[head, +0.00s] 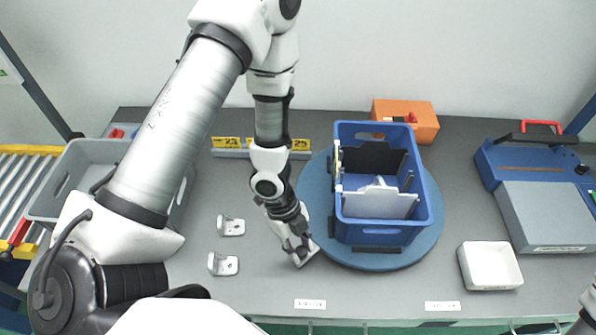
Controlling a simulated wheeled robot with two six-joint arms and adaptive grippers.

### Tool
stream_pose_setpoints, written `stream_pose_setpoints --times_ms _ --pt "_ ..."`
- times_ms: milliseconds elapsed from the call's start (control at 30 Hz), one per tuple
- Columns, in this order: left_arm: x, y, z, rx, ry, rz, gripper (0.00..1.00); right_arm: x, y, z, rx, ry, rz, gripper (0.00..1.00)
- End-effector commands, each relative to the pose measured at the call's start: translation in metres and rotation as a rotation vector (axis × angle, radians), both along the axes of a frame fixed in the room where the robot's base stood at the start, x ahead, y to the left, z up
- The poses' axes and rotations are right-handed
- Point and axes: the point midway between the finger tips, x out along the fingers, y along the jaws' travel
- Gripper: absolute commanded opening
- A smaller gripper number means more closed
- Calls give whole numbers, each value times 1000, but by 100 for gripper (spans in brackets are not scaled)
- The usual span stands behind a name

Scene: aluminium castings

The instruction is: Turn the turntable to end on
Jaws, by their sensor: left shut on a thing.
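The round blue turntable (427,247) lies on the grey table right of centre. A blue crate (372,237) stands on it, its long sides running from back to front in the picture. Dark and pale dividers and a pale casting (377,183) show inside the crate. My left gripper (299,250) is low beside the turntable's left front edge, shut on a small pale grey piece (306,258) that looks like a casting. The fingers hide much of it, and I cannot tell whether it touches the table or turntable.
Two pale brackets (231,226) (223,264) lie left of my gripper. A white tray (490,267) stands at the right front, with a blue and grey machine (545,216) behind it. An orange box (405,118) is at the back. A grey bin (75,165) stands left.

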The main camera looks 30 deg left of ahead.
Motion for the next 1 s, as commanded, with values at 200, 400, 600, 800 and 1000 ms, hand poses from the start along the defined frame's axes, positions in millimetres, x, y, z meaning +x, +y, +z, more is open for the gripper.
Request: stream_pose_setpoints --times_ms 200,400,600,800,1000 --pt "5 -1 4 -2 -11 -9 0 0 0 3 0 0 0 100" --pt "5 0 3 0 -11 -12 0 0 0 3 0 0 0 100" --pt "4 0 2 2 -9 -12 0 0 0 3 0 0 0 100" --pt "3 0 1 2 -6 -12 55 0 0 2 0 0 0 100" --pt "2 0 2 1 -4 -13 55 0 0 2 0 0 0 100"
